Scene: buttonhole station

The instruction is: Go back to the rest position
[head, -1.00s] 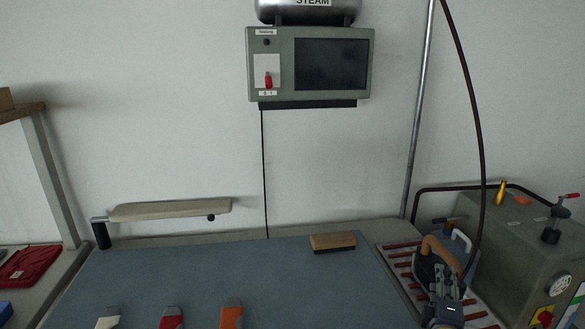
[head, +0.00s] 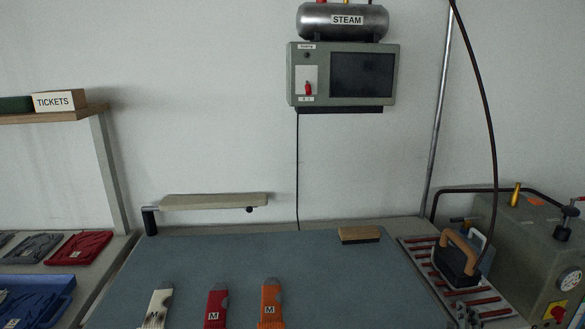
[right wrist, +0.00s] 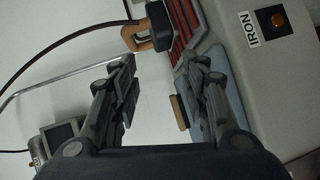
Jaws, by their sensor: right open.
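My right gripper (right wrist: 160,85) is open and empty in the right wrist view, its two dark fingers spread apart. In the head view a small dark part of it shows at the bottom right, near the iron rest. The iron (head: 457,258), with a tan handle, sits on the red-barred rest (head: 487,299), apart from my gripper. The iron also shows in the right wrist view (right wrist: 160,22), beyond the fingertips. My left gripper is in neither view.
A steam generator (head: 535,235) stands right with a hose arching up. Folded cloths (head: 80,247) and a blue tray (head: 38,283) are left.

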